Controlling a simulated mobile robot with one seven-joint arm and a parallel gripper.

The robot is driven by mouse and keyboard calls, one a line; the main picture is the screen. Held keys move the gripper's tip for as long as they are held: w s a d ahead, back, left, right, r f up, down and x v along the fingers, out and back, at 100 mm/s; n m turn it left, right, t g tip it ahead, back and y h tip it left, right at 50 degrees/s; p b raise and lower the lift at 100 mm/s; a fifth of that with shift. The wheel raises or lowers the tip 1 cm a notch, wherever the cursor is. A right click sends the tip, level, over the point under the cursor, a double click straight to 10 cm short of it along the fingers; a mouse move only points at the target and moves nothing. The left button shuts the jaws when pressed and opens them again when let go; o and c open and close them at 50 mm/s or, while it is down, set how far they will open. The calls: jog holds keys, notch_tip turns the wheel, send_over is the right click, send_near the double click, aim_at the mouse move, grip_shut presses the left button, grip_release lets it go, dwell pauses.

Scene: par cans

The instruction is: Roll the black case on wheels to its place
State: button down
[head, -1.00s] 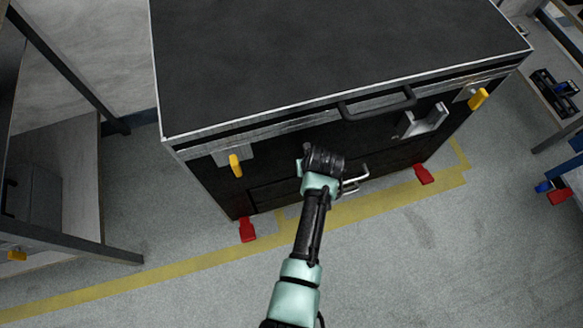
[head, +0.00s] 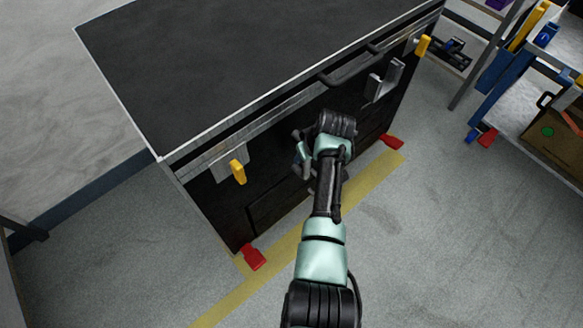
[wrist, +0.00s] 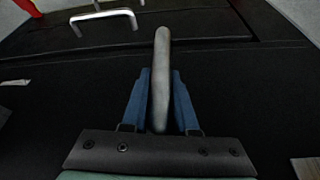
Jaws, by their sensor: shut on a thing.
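The black case (head: 240,75) stands upright in the head view, with metal edge trim and a black bar handle (head: 345,68) on its front. Yellow levers (head: 238,171) sit on its front, and red pedals (head: 254,257) show at its base. In the wrist view my gripper (wrist: 160,92) has its blue fingers on both sides of a grey bar handle (wrist: 162,60) on the black front, shut on it. In the head view my wrist hides most of the fingers and this handle. The case's wheels are not visible.
Yellow floor tape (head: 365,185) runs along the case's front base. Shelving with a cardboard box (head: 556,135) stands at the right. A grey wall (head: 50,90) is behind at the left. Bare grey floor (head: 450,250) lies at the lower right.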

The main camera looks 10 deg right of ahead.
jog(key=shift+w+d+b, duration=0.3)
jog(key=shift+w+d, duration=0.1)
jog(key=shift+d, duration=0.3)
jog(key=shift+w+d+b, duration=0.25)
jog(key=shift+w+d, duration=0.15)
jog(key=shift+d, duration=0.25)
jog(key=c, duration=0.7)
grip_release()
jog(key=p+v, duration=0.5)
jog(key=v, duration=0.8)
jog(key=shift+w+a+p, duration=0.1)
jog(key=shift+p, duration=0.25)
